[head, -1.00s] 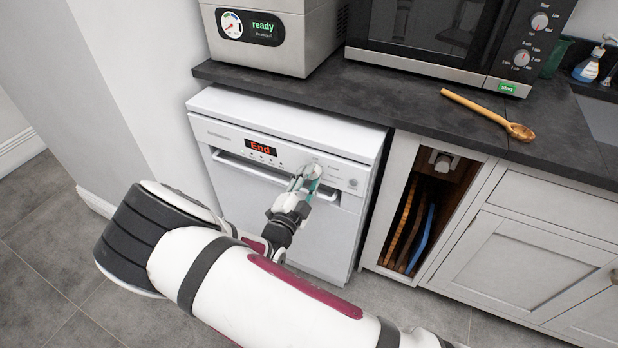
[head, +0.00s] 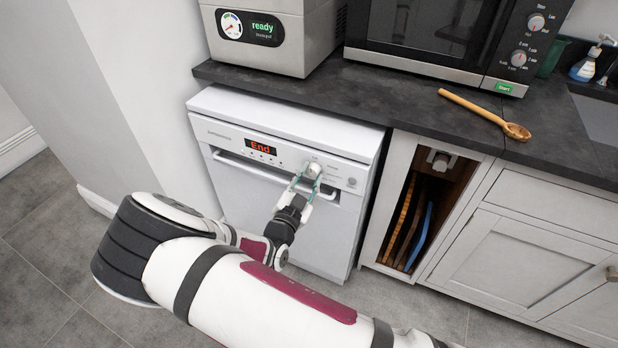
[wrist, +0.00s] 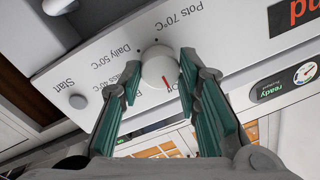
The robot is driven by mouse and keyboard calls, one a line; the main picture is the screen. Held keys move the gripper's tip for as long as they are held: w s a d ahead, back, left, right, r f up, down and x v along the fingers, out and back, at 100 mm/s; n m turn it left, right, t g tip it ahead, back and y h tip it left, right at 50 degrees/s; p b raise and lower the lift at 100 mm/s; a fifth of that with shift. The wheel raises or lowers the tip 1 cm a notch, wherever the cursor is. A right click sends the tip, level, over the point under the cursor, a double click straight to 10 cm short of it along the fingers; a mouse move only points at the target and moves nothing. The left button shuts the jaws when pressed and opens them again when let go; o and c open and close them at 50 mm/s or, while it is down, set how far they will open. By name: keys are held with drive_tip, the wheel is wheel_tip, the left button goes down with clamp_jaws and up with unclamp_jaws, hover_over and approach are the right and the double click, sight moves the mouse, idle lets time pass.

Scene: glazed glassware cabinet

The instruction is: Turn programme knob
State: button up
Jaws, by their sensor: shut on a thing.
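The programme knob (head: 312,170) is a round white knob on the front panel of the white dishwasher (head: 240,205). In the wrist view the knob (wrist: 158,66) shows a red mark pointing down in the picture, near a partly hidden label starting with "O". The panel labels appear upside down there, with "Daily 50°C" and "Pots 70°C" readable. My gripper (head: 306,182) is shut on the knob, with its green-padded fingers on either side of it. The dishwasher's display (head: 261,146) reads "End" in red.
A Start button (wrist: 78,101) sits beside the knob. The handle recess (head: 250,168) runs below the display. The dark worktop (head: 400,95) overhangs above, holding a wooden spoon (head: 480,110) and a microwave (head: 430,40). An open niche with boards (head: 420,220) is to the right.

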drive_tip(key=o, duration=1.1)
drive_tip(key=shift+o, duration=0.2)
drive_tip(key=v, duration=1.2)
drive_tip(key=shift+f, duration=0.1)
